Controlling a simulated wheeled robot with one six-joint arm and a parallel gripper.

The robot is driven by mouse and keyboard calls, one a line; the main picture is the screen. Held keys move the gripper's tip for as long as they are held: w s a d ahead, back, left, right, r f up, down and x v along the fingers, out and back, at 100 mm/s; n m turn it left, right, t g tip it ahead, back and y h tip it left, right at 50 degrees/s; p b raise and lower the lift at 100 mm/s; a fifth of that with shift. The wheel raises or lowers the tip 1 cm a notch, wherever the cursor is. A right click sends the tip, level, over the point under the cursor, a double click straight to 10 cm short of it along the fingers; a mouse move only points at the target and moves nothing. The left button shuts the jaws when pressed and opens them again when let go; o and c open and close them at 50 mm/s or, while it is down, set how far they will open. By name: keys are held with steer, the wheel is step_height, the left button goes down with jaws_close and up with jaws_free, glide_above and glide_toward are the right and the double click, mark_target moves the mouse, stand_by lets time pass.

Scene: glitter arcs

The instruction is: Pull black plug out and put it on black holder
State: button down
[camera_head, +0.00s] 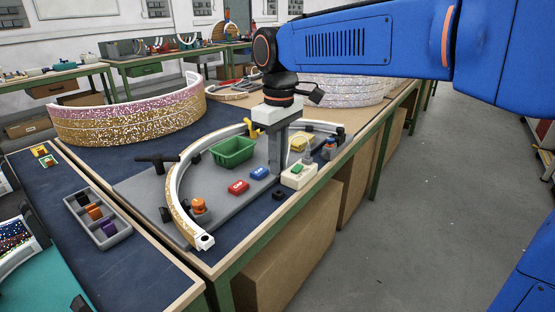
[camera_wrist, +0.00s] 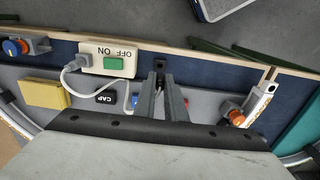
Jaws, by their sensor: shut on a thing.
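My gripper (camera_head: 276,176) points down over the workbench, beside the white ON/OFF box (camera_head: 299,175). In the wrist view its fingertips (camera_wrist: 160,82) are close together on a dark thing, apparently the black plug, mostly hidden between the fingers. The black holder, a small round black piece (camera_head: 278,195), sits on the dark blue mat near the bench's front edge. In the wrist view a black shape (camera_wrist: 160,64) shows just past the fingertips; whether plug and holder touch is unclear. The box shows a green button (camera_wrist: 114,63) and a grey-white plug with a white cable at one side.
Red (camera_head: 238,187) and blue (camera_head: 258,173) blocks and a green bin (camera_head: 233,152) stand on the grey board. A white curved arc with an orange clamp (camera_head: 199,206) rises at left. A grey tray (camera_head: 97,219) holds small parts. The floor at right is clear.

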steer(key=shift+f, duration=2.1)
steer(key=shift+f, duration=0.8)
stand_by(0.9)
steer(key=c, duration=1.7)
jaws_free()
steer(key=shift+c, duration=0.2)
steer(key=shift+r, duration=0.1)
step_height(320, 180, up, 17)
steer(key=shift+d, duration=0.15)
steer(key=shift+s+r, duration=0.1)
